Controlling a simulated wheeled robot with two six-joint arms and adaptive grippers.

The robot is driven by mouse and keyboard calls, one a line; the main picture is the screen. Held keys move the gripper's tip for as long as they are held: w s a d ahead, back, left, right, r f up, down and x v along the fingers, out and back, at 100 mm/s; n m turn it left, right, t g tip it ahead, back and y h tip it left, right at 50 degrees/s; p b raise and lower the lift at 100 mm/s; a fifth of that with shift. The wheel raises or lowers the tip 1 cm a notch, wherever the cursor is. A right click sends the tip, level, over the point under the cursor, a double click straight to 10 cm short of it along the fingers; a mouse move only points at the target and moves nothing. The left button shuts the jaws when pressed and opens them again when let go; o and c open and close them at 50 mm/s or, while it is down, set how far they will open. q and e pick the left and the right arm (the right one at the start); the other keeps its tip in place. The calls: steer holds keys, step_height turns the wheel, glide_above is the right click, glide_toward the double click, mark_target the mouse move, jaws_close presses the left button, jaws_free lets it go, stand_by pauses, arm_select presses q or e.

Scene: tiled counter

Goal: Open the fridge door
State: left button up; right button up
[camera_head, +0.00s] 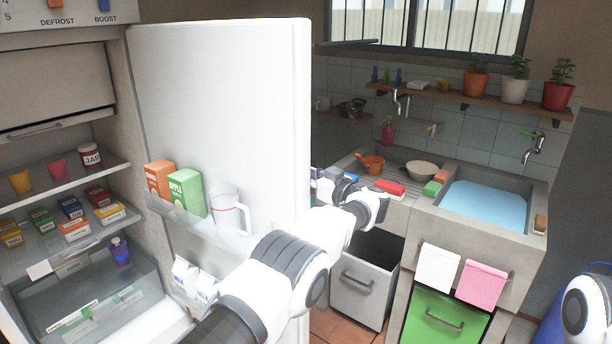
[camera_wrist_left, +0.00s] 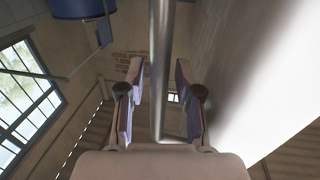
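The white fridge door (camera_head: 225,90) stands wide open, its inner side facing me. Its racks hold an orange carton (camera_head: 160,178), a green carton (camera_head: 187,192), a jug (camera_head: 229,212) and milk cartons (camera_head: 184,274). My left arm reaches past the door's free edge to its outer side. In the left wrist view, the metal handle bar (camera_wrist_left: 162,40) runs between the two fingers of my left gripper (camera_wrist_left: 158,78). Gaps show on both sides of the bar, so the gripper is open around it. The door's outer face (camera_wrist_left: 255,80) is at right. My right gripper is out of view.
The fridge interior at left has shelves (camera_head: 75,183) with cups, a jar and small boxes. Right of the door are a counter with a water-filled sink (camera_head: 485,207), an open grey drawer (camera_head: 362,285) and a green cabinet front (camera_head: 440,318).

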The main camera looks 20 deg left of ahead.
arm_select(q)
steer(key=v, duration=0.7)
steer(key=shift+d, duration=0.2)
steer(key=shift+s, duration=0.1)
